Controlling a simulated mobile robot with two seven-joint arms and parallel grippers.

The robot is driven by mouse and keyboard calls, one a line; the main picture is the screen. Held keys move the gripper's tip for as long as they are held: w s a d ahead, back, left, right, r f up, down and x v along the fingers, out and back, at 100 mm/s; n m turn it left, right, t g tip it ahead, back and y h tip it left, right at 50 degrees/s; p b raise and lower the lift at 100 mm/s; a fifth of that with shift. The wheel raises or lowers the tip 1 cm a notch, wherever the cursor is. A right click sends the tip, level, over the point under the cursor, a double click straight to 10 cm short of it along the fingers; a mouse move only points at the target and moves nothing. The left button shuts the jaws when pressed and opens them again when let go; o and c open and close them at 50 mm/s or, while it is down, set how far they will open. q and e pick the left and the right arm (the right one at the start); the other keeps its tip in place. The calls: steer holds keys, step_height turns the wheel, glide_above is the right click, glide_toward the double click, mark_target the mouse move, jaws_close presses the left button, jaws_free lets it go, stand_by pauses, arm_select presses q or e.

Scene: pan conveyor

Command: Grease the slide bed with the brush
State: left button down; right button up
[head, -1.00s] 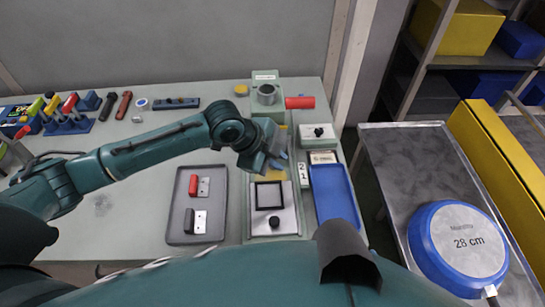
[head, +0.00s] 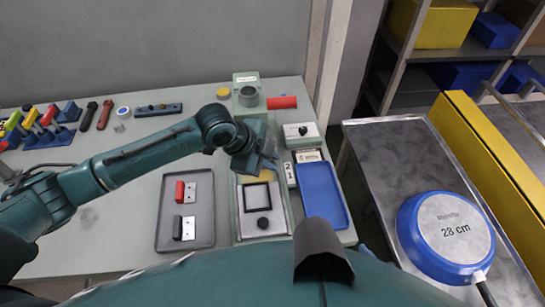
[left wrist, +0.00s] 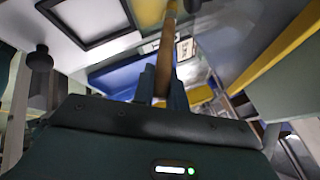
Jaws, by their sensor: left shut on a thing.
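My left gripper (head: 266,163) is over the far part of the pale green slide unit on the table. It is shut on a brush, whose brown wooden handle (left wrist: 166,55) stands between the fingers in the left wrist view. The brush is mostly hidden by my gripper in the head view, and whether its bristles touch the bed is unclear. The slide bed (head: 283,222) shows nearer than the gripper, with a square black frame (head: 257,197) and a black knob (head: 264,223) on its metal plate. A yellowish patch shows by the fingers. My right gripper is not in view.
A grey tray (head: 166,228) with two handled blocks lies left of the slide unit, a blue tray (head: 321,195) right of it. A grey pot (head: 248,96) and a red cylinder (head: 281,102) stand behind. A blue 28 cm pan (head: 446,235) lies on the metal surface at right.

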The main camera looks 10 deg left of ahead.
arm_select(q)
steer(key=shift+s+a, duration=0.2)
steer(key=shift+a, duration=0.4)
steer(key=shift+s+a, duration=0.15)
steer(key=shift+a, duration=0.45)
steer(key=shift+a, duration=0.1)
steer(key=shift+d, duration=0.25)
stand_by(0.9)
steer(key=shift+d, duration=0.1)
steer(key=shift+w+d, duration=0.3)
steer(key=shift+d, duration=0.45)
steer(key=shift+d, duration=0.1)
steer(key=shift+w+d, duration=0.15)
steer(key=shift+d, duration=0.45)
